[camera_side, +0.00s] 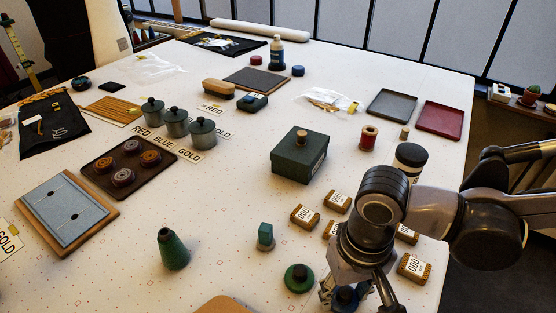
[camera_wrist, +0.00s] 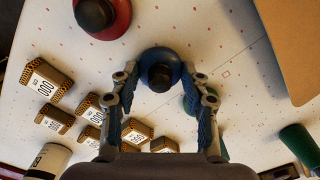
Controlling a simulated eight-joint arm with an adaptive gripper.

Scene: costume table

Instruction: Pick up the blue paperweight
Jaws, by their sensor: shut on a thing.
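The blue paperweight (camera_wrist: 160,60) is a round blue base with a dark knob, seen in the wrist view between my two fingers. My gripper (camera_wrist: 158,82) is shut on it, with a finger on each side. In the side view my gripper (camera_side: 345,292) is at the bottom right, pointing down, and only a bit of the blue paperweight (camera_side: 347,299) shows between the fingers. I cannot tell whether it touches the table.
A green paperweight (camera_side: 299,277) stands just left of my gripper, and a red paperweight (camera_wrist: 103,15) shows in the wrist view. Several labelled blocks (camera_side: 304,216) lie behind. A green cone (camera_side: 172,249), a small green block (camera_side: 265,236) and a dark green box (camera_side: 299,157) stand farther off.

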